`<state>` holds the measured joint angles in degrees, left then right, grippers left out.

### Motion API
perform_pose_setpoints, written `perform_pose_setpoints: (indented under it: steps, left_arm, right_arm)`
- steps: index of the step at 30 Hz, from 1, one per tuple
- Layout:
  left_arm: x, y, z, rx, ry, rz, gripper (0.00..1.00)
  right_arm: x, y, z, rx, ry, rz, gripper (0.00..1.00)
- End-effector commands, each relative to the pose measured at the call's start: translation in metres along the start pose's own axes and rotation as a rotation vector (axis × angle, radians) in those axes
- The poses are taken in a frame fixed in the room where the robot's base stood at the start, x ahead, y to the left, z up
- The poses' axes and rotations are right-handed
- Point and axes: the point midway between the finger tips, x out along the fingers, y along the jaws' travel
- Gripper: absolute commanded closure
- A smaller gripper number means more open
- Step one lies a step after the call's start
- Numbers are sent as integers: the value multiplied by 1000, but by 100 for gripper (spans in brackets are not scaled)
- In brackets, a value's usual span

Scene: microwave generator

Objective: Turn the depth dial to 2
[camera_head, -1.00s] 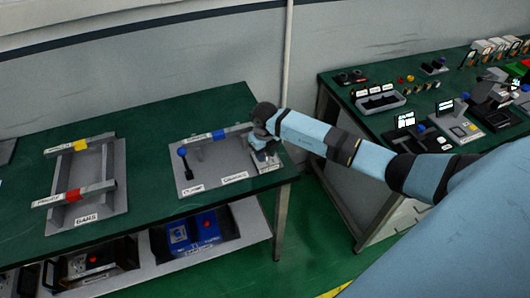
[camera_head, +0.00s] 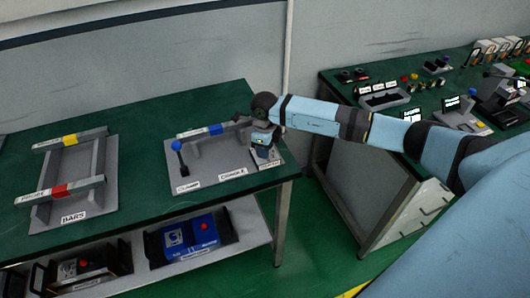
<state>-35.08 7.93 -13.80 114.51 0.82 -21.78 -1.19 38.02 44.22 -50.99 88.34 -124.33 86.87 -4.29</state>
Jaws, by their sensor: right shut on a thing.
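The depth dial sits on a small grey base (camera_head: 270,163) at the right end of the green table, with a DEPTH label on its front. The dial itself is hidden under my right gripper (camera_head: 264,153), so I cannot read its setting. My right gripper points down over this base and is shut on the dial. My right arm comes in from the right side of the view. My left gripper is not in view.
Beside the dial stands a grey plate (camera_head: 206,176) with a blue-knobbed clamp lever (camera_head: 177,146) and a bar with a blue block. A BARS fixture (camera_head: 73,199) stands at left. The second table (camera_head: 335,83) at right holds several devices. A gap separates the tables.

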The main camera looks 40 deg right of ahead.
Motion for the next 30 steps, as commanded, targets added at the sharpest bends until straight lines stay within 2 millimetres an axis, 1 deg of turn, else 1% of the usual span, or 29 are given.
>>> perform_pose_setpoints:
  steps: [1, 9, 15, 24, 25, 26, 27, 28, 30]
  left_arm:
    - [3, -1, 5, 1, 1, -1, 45]
    - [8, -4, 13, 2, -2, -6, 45]
    - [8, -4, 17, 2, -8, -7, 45]
    - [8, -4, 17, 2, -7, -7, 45]
    - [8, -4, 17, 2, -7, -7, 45]
    - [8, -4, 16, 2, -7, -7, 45]
    - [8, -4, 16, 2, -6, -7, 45]
    - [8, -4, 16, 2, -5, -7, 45]
    - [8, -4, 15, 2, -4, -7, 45]
  right_arm:
    - [2, -1, 0, -23, -1, -3, 88]
    - [0, 0, 0, -114, -2, -2, 88]
    - [0, 0, 0, -132, -2, -1, 88]
    - [-1, 0, 0, -132, -2, 0, 88]
    - [-1, 0, 0, -132, -2, 0, 60]
    - [-1, 0, 0, -132, -2, 0, 53]
    - [-1, 0, 0, -132, -2, 0, 44]
    - [-1, 0, 0, -132, -2, 0, 39]
    - [-1, 0, 0, -132, -2, 0, 39]
